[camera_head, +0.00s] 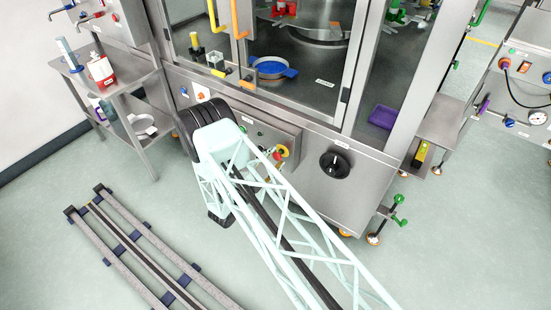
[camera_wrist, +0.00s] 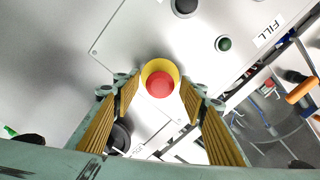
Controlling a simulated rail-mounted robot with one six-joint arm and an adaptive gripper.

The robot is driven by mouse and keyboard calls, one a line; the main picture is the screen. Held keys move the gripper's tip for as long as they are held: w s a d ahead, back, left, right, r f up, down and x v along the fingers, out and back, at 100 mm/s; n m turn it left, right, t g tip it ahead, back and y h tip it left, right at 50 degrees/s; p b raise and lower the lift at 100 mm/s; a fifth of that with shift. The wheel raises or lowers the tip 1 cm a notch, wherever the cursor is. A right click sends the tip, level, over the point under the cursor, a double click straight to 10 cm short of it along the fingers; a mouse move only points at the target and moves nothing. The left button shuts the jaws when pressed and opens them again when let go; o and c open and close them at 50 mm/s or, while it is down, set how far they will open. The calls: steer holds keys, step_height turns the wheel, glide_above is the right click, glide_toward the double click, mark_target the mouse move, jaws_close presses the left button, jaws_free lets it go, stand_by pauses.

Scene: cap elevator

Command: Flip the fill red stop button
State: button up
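The red stop button (camera_wrist: 159,84) with its yellow ring sits on a grey metal panel (camera_wrist: 130,40), with a FILL label (camera_wrist: 268,31) at the upper right in the wrist view. In the head view a red and yellow button (camera_head: 282,151) shows on the machine's front, just beside my arm. My gripper (camera_wrist: 159,92) is open in the wrist view. Its two ribbed yellow fingers stand on either side of the button, with gaps between them and the ring. Whether the fingertips reach the button's depth is hard to tell. In the head view my arm hides most of the gripper.
A green button (camera_wrist: 223,43) and a black knob (camera_wrist: 185,6) sit on the same panel. A large black round part (camera_head: 335,165) sits on the cabinet front, right of my arm. A shelf cart (camera_head: 120,90) stands at the left. The floor at lower left holds rails (camera_head: 140,250).

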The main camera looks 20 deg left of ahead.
steer(key=v, duration=1.1)
steer(key=shift+a, duration=0.1)
stand_by(0.4)
